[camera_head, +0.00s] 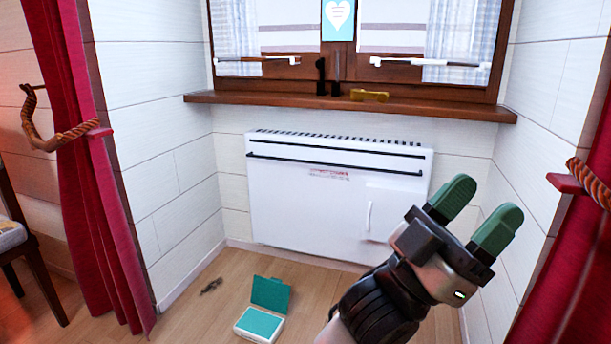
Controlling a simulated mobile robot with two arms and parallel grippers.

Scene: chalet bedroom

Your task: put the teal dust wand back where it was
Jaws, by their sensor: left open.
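I cannot make out a teal dust wand in the head view. My left gripper (478,208) is raised in front of the heater's right part and the wall beside it. Its two green fingertips are apart, with nothing visible between them. A small teal-and-white case (259,324) with a raised teal flap stands on the floor below and to the left of the gripper, apart from it. My right gripper is not in view.
A white wall heater (300,205) hangs under the wooden window sill (240,99). A yellow object (369,95) lies on the sill. A small dark object (211,286) lies on the floor. Red curtains (75,150) hang at both sides. Some floor around the case is clear.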

